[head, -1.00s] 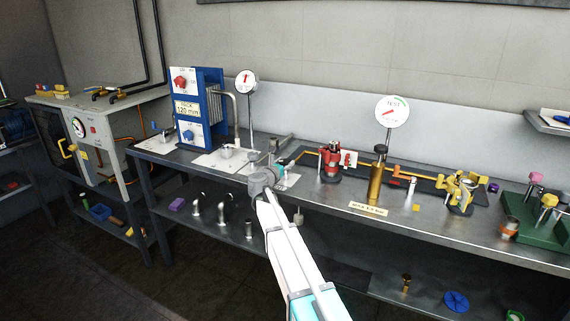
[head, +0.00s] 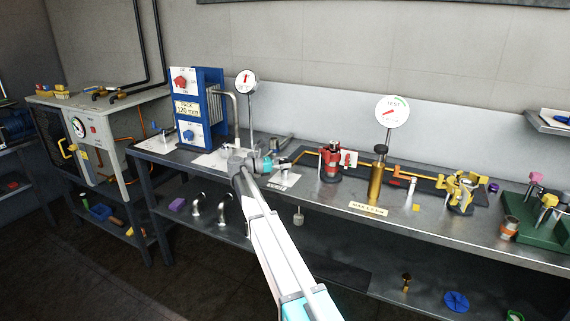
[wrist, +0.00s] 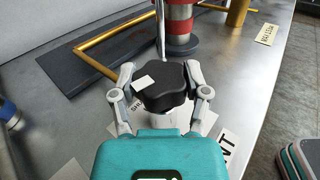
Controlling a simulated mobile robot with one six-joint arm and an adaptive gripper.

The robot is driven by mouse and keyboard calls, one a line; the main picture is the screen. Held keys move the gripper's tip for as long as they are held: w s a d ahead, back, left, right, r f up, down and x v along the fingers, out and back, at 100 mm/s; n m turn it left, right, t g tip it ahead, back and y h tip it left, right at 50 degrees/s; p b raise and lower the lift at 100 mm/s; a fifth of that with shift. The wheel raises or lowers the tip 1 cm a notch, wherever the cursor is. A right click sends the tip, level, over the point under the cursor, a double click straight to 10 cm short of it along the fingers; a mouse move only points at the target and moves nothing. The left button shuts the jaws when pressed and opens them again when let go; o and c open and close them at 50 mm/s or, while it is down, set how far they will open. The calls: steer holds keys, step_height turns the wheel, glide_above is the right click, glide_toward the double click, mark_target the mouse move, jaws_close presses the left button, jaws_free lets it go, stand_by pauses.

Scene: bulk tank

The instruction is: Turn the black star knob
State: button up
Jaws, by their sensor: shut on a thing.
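The black star knob (wrist: 165,88) is seen from above in the wrist view, with lobes around its edge and a white mark on its top. My gripper (wrist: 161,85) is shut on it, one finger at its left side and one at its right. A pale stem or collar shows just below the knob. In the head view my gripper (head: 280,161) is low over the bench, right of the blue plate pack. The knob cannot be made out clearly there. A label under the gripper is partly hidden.
In the head view the red valve (head: 330,160) and brass cylinder (head: 377,176) stand to the right. The blue plate pack (head: 209,100) stands to the left.

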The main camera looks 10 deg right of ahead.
steer(key=shift+w+m+g, duration=0.1)
steer(key=shift+m+g, duration=1)
steer(key=shift+g, duration=0.7)
steer(key=o, duration=1.2)
steer(key=shift+c, duration=0.2)
steer(key=shift+a, duration=0.15)
steer(key=shift+w+a, duration=0.15)
steer(key=shift+a, duration=1.05)
steer(key=shift+w+a, duration=0.2)
steer(key=shift+a, duration=0.95)
steer(key=shift+w+a, duration=0.15)
steer(key=shift+a, duration=1.05)
